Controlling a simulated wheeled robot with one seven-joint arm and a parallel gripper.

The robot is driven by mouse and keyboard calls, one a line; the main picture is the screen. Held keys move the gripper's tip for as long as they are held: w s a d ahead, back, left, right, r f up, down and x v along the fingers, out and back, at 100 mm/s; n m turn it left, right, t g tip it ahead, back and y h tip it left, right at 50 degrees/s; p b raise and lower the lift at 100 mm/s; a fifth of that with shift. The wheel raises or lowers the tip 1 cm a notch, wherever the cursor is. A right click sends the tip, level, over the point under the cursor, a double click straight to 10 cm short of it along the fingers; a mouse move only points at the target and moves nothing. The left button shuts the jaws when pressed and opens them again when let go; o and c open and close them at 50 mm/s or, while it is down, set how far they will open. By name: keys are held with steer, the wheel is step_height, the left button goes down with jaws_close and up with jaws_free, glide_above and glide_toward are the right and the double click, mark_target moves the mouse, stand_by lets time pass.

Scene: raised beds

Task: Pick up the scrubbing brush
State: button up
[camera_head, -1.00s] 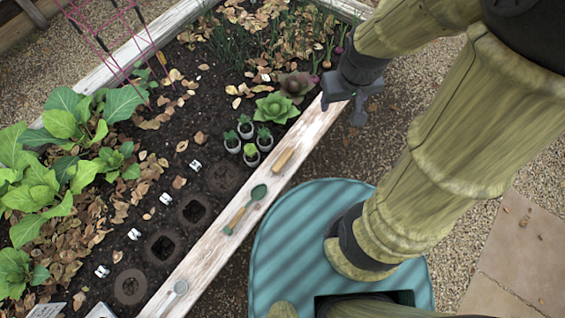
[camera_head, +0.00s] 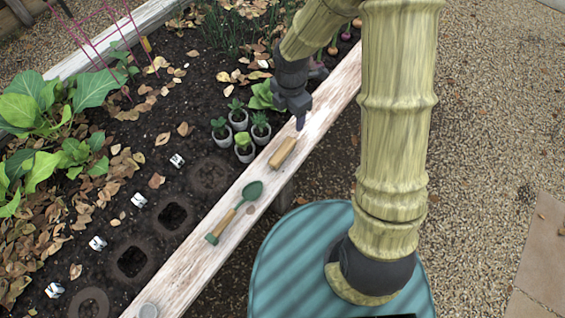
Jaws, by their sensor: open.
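The scrubbing brush (camera_head: 283,152) is a small tan wooden block lying on the whitewashed plank edge (camera_head: 190,262) of the raised bed. My gripper (camera_head: 300,122) is dark grey and hangs just beyond the brush, above the plank, up and to the right of it in the picture. The two are apart. The jaws are open and hold nothing that I can see. The brush's underside and bristles are hidden.
A green trowel (camera_head: 236,211) with a wooden handle lies on the plank nearer me. Several small potted plants (camera_head: 240,118) stand in the soil just left of the brush. Round and square holes (camera_head: 132,261) line the bed beside the plank.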

step_height(320, 180, down, 6)
steer(key=w+a+n+b, duration=0.1)
steer(key=a+n+b, duration=0.1)
steer(key=n, duration=0.1)
steer(key=shift+n, duration=0.3)
steer(key=shift+a, duration=0.1)
steer(key=b, duration=0.6)
glide_above(282, 150)
steer(key=f, duration=1.1)
steer(key=shift+s+f, duration=0.3)
steer(key=shift+f, duration=0.35)
steer(key=f+b, duration=0.1)
steer(key=f, duration=0.2)
steer(key=f+b, duration=0.1)
steer(key=f, duration=0.1)
steer(key=shift+w+f+b, duration=0.1)
steer(key=shift+w+b, duration=0.15)
steer(key=shift+b, duration=0.1)
